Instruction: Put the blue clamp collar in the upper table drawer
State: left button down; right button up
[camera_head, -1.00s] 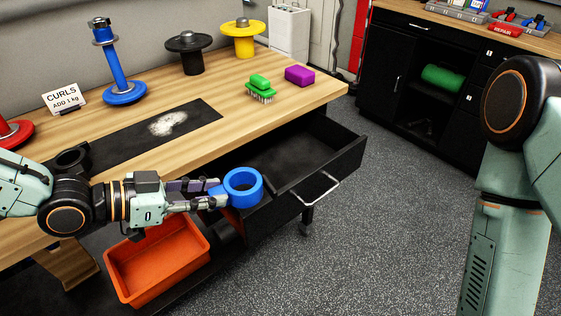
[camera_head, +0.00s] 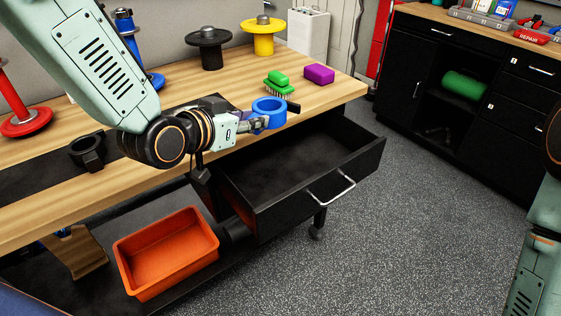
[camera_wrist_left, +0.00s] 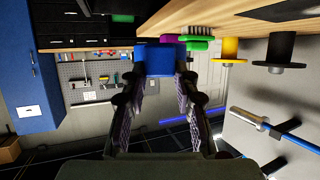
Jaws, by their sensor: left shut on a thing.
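The blue clamp collar (camera_head: 268,113) is a thick ring. My left gripper (camera_head: 256,123) is shut on it, with the collar held at the fingertips. In the head view they show against the table's front edge, above the back of the open drawer. In the left wrist view the collar (camera_wrist_left: 161,58) sits between the two fingers (camera_wrist_left: 160,78). The upper table drawer (camera_head: 300,166) is pulled out, with a black inside, a silver handle (camera_head: 331,188) and nothing visible in it. My left forearm and wrist hide part of the tabletop. My right gripper is out of view.
The wooden table (camera_head: 320,98) holds a green brush (camera_head: 278,84), a purple block (camera_head: 319,74), black (camera_head: 209,50) and yellow (camera_head: 264,38) spools and a black collar (camera_head: 87,152). An orange bin (camera_head: 168,252) stands below. Floor right of the drawer is clear.

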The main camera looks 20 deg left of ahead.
pick_arm(q)
jog(key=w+f+b, duration=0.4)
jog(key=f+b, duration=0.1)
jog(key=f, duration=1)
jog(key=shift+d, duration=0.45)
jog(key=shift+b, duration=0.35)
jog(key=shift+d+f, duration=0.1)
jog(key=shift+f, duration=0.4)
jog(key=c, duration=1)
grip_release()
jog(key=shift+s+f, duration=0.1)
